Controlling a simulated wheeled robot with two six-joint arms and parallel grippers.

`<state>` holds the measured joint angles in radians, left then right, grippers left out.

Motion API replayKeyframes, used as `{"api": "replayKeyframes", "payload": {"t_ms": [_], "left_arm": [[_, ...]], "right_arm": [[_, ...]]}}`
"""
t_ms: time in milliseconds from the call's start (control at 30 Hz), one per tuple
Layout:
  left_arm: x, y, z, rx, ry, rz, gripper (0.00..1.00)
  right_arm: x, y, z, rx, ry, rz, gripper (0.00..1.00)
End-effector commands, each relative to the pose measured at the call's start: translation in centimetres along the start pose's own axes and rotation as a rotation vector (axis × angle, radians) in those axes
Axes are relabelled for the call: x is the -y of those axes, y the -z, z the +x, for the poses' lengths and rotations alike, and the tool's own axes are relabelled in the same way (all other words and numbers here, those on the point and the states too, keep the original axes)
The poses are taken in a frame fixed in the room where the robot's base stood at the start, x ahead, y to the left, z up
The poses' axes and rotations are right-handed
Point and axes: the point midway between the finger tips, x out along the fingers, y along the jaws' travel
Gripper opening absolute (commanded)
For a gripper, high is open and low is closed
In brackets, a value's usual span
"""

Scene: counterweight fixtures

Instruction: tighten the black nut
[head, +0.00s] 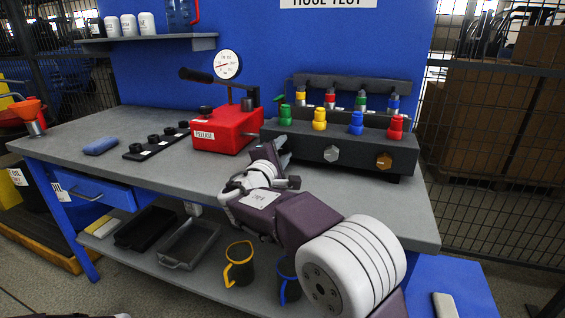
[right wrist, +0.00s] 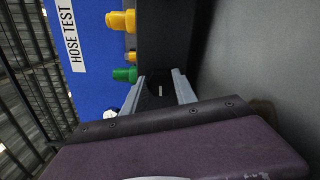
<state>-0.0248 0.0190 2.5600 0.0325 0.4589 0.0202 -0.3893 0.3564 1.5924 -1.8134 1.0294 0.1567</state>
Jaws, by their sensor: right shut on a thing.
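The dark hose manifold block (head: 350,148) stands at the back right of the bench, with a silver hex nut (head: 331,153) and a brass hex nut (head: 384,162) on its front face. My right gripper (head: 279,150) reaches the left end of this face. In the right wrist view its two grey fingers (right wrist: 160,90) are shut on the black nut (right wrist: 158,91), a dark piece between the tips against the dark block. In the head view the gripper hides the black nut. My left gripper is not in view.
Coloured couplings, including a yellow one (head: 319,119), stand on the manifold's top. A red hand pump (head: 228,130) with a gauge is just left of it. The bench front is mostly clear.

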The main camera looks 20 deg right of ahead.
Motion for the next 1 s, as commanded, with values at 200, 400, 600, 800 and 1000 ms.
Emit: {"api": "replayKeyframes", "payload": {"t_ms": [200,400,600,800,1000], "left_arm": [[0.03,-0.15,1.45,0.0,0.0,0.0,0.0],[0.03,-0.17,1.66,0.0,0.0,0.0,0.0],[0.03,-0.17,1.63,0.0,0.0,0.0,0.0],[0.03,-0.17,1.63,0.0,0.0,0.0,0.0],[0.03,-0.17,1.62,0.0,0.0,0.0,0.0]], "right_arm": [[0.37,0.09,0.0,0.001,0.003,0.06,0.0],[0.24,0.04,0.0,0.001,0.005,0.08,0.0],[0.21,0.03,0.0,0.001,0.005,0.082,0.0],[0.23,0.03,0.0,0.001,0.005,0.081,0.47],[0.15,0.02,0.01,0.001,0.003,0.081,0.55]]}}
